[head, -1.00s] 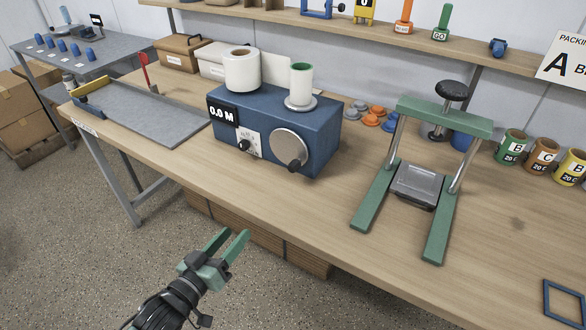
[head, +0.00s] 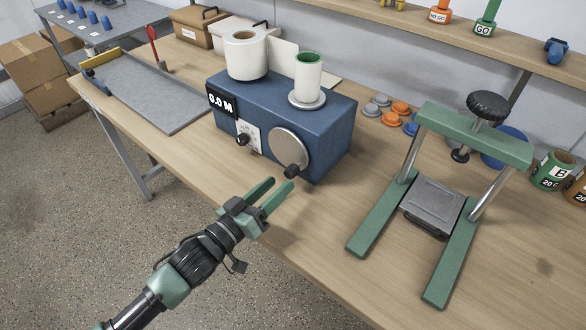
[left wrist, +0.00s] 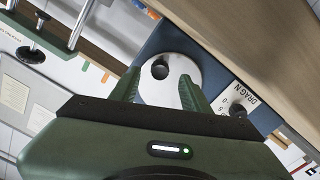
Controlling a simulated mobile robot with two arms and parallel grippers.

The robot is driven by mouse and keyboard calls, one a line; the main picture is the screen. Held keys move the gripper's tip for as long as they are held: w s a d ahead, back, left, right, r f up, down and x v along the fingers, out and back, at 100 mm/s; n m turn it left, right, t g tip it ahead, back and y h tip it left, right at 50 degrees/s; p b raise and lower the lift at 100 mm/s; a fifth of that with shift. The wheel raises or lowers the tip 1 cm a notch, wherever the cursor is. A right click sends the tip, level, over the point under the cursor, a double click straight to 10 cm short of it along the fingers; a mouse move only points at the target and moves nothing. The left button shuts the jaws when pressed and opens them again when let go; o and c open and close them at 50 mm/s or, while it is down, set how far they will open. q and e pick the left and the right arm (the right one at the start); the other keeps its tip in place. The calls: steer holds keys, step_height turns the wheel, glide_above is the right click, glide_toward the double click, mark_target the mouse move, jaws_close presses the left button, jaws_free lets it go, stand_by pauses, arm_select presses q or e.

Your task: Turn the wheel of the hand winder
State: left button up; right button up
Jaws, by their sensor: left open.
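The hand winder is a blue box (head: 330,130) on the wooden bench, with a white roll (head: 246,55) and a green-cored roll (head: 308,77) on top. Its wheel is a grey disc (head: 285,146) on the front face, with a black knob (head: 292,171) low on it. My left gripper (head: 281,187) is open and empty, just in front of and below the knob. In the left wrist view the wheel (left wrist: 183,72) and its knob (left wrist: 160,69) show beyond the open fingers (left wrist: 160,88). My right gripper is out of view.
A green press frame (head: 470,135) stands on the bench to the right. Orange and grey caps (head: 400,108) lie behind, between it and the winder. A grey tray (head: 150,95) lies to the left. The bench front between winder and press is clear.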

mark_target(288, 176)
arm_select(q)
steer(key=x, duration=0.5)
steer(key=shift+w+d, duration=0.15)
steer(key=shift+w, duration=0.05)
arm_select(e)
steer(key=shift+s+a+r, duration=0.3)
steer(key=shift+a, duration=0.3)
arm_select(q)
jaws_close()
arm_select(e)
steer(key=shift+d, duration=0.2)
